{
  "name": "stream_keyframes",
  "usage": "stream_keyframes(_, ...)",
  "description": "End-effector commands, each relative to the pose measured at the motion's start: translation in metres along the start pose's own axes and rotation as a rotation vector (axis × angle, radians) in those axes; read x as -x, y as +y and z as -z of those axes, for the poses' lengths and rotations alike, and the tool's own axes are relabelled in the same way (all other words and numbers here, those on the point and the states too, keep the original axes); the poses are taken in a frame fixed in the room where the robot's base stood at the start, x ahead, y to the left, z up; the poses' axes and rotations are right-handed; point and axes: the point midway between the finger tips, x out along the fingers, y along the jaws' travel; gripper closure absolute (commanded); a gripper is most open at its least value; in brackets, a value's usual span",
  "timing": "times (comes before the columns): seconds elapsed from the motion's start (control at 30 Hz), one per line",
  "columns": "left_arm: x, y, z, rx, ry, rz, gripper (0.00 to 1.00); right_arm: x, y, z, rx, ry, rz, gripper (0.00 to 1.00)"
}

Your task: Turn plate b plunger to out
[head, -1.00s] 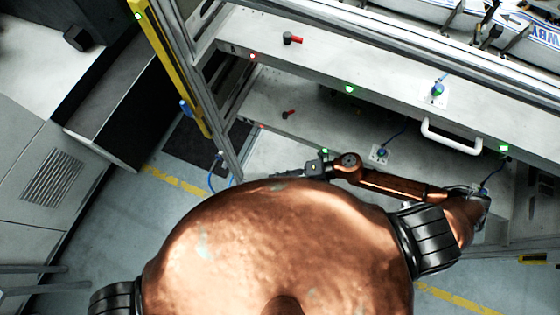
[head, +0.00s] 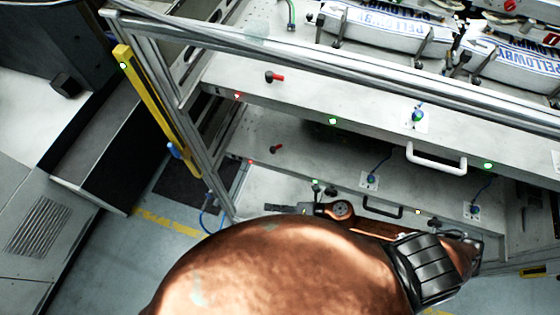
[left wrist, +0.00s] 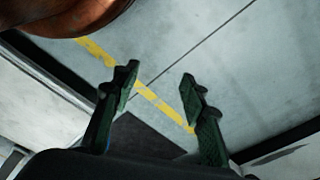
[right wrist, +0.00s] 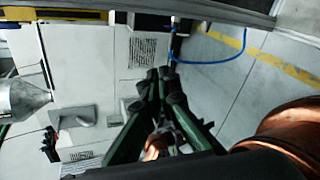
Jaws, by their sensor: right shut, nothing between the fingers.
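Two red-handled plungers show in the head view, one on the upper grey plate (head: 275,77) and one on the lower plate (head: 276,149). I cannot tell from any marking which is plate b. Both red handles point right in the picture. My right gripper (head: 272,209) is below the lower red plunger in the head view, apart from it. In the right wrist view its fingertips (right wrist: 166,76) are together with nothing between them. My left gripper (left wrist: 160,84) shows only in the left wrist view, open and empty above the floor.
Blue-green knobs sit on the upper plate (head: 418,115) and lower plate (head: 370,180). A white handle (head: 436,160) sticks out from the upper plate. A yellow post (head: 150,105) stands at the rack's left. A metal cone (right wrist: 24,98) shows in the right wrist view.

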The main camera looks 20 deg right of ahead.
Motion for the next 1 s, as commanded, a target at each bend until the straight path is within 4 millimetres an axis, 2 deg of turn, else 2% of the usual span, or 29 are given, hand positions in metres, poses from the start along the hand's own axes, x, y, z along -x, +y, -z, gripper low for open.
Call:
stream_keyframes(0.03,-0.020,0.000,-0.021,-0.007,-0.018,0.001,0.60,0.004,-0.003,-0.012,0.095,-0.079,0.032,1.00)
stream_keyframes(0.1,-0.043,-0.001,-0.047,-0.016,-0.028,0.003,0.60,0.013,-0.009,-0.034,0.250,-0.189,0.098,1.00)
stream_keyframes(0.2,-0.068,-0.003,-0.085,-0.029,-0.043,0.005,0.60,0.034,-0.018,-0.064,0.456,-0.325,0.223,1.00)
stream_keyframes(0.3,-0.084,-0.006,-0.119,-0.040,-0.054,0.007,0.60,0.059,-0.026,-0.087,0.626,-0.422,0.360,1.00)
stream_keyframes(0.43,-0.093,-0.009,-0.151,-0.050,-0.065,0.008,0.60,0.086,-0.033,-0.108,0.775,-0.492,0.505,1.00)
stream_keyframes(0.53,-0.096,-0.010,-0.162,-0.053,-0.067,0.009,0.60,0.097,-0.036,-0.115,0.832,-0.514,0.568,1.00)
stream_keyframes(0.67,-0.096,-0.010,-0.167,-0.054,-0.067,0.009,0.60,0.098,-0.038,-0.121,0.855,-0.522,0.592,1.00)
stream_keyframes(0.87,-0.095,-0.010,-0.166,-0.054,-0.068,0.009,0.60,0.076,-0.045,-0.141,0.855,-0.523,0.589,1.00)
stream_keyframes(1.0,-0.096,-0.010,-0.167,-0.054,-0.068,0.009,0.60,0.054,-0.053,-0.159,0.855,-0.522,0.588,1.00)
